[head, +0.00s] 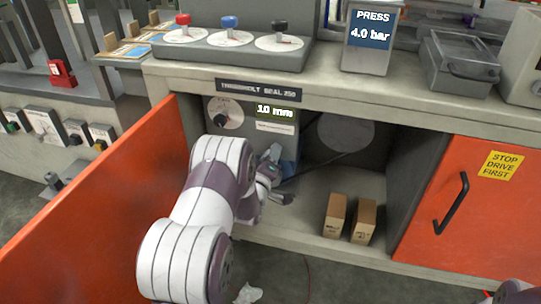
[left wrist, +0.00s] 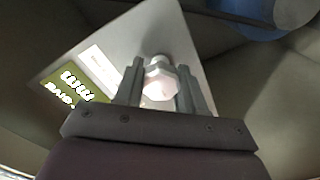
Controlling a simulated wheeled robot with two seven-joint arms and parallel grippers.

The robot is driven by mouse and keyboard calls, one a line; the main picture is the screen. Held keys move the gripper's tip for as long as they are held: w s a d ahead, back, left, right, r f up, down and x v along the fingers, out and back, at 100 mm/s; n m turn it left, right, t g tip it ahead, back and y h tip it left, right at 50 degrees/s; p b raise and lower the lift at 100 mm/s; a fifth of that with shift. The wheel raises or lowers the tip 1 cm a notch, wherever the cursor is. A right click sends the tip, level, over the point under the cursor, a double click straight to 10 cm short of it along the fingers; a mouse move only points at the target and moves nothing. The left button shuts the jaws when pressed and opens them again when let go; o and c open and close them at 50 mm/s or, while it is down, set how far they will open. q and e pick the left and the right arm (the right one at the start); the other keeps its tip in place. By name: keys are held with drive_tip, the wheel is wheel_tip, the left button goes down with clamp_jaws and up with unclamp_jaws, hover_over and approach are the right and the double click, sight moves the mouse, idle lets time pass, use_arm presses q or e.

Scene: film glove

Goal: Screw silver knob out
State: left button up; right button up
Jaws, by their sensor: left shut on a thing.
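The silver knob (left wrist: 159,66) is a pale faceted knob on the light grey face of a unit in the left wrist view. My left gripper (left wrist: 160,78) is shut on it, one finger on each side. In the head view my left arm reaches into the open cabinet, and the gripper (head: 271,172) is at the front of the grey unit (head: 285,142). The knob is hidden there by my gripper and arm. The green display (head: 276,111) on the unit reads 10 mm. My right gripper is not in view.
An orange door (head: 100,190) stands open at left, close to my arm. Another orange door (head: 465,205) with a black handle is at right. Two small brown boxes (head: 335,215) stand on the cabinet floor. The worktop edge (head: 330,96) runs above my gripper.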

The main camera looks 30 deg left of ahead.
use_arm(q)
drive_tip(key=o, duration=1.1)
drive_tip(key=shift+a+r, duration=0.1)
drive_tip(key=shift+c, duration=0.2)
drive_tip(key=p+v, duration=0.4)
drive_tip(key=v, duration=0.8)
drive_tip(key=shift+s+d, duration=0.2)
drive_tip(key=shift+s, duration=0.1)
